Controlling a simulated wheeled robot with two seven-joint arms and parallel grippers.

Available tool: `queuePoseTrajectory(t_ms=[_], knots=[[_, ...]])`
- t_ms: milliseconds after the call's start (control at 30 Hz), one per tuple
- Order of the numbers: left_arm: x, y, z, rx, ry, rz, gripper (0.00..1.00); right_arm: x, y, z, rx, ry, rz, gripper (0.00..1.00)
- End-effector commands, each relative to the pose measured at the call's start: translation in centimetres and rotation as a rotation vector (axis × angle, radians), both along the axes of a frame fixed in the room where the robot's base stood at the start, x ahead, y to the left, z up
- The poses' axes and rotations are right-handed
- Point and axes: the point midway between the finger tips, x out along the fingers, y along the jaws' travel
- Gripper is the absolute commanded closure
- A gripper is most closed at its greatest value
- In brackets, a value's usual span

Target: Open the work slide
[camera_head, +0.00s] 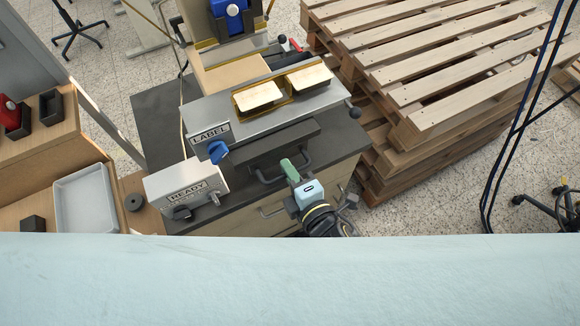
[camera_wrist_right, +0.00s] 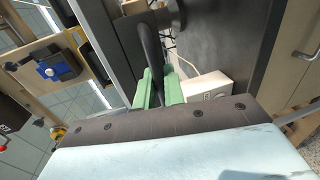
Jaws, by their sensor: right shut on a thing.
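The stamping machine has a grey bed (camera_head: 225,105) marked LABEL. Below its front edge is the dark work slide (camera_head: 262,148) with a dark bar handle (camera_head: 262,178). My right gripper (camera_head: 289,168), with green fingers, is shut on the right part of this handle. In the right wrist view the green fingers (camera_wrist_right: 158,88) stand on both sides of the dark handle (camera_wrist_right: 150,52). Two pale plates in gold frames lie on the bed, the left one (camera_head: 257,96) and the right one (camera_head: 309,77). My left gripper is not in view.
A white READY box (camera_head: 187,188) with a dark knob stands left of the handle, and a blue knob (camera_head: 217,151) sits under the LABEL sign. A grey tray (camera_head: 84,199) lies on the left bench. Stacked wooden pallets (camera_head: 440,60) stand close on the right.

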Motion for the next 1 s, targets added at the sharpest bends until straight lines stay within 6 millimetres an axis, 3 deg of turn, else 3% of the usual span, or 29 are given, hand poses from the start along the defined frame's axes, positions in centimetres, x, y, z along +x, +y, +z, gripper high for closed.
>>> queuePoseTrajectory(t_ms=[67, 100, 200, 567, 1000], knots=[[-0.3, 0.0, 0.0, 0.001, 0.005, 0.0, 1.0, -0.2, -0.1, -0.2, -0.003, 0.004, 0.0, 1.0], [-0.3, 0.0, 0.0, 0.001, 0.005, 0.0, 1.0, -0.2, -0.1, -0.2, -0.004, 0.005, 0.0, 0.87], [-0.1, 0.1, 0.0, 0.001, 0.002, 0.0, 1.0, -0.2, -0.1, -0.2, -0.004, 0.005, 0.0, 0.74], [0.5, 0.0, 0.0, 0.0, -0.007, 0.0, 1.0, -0.6, -0.3, -0.1, -0.002, 0.004, -0.001, 0.74], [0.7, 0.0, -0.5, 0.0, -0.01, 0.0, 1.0, -7.8, -3.9, 1.5, -0.003, 0.007, -0.001, 0.74]])
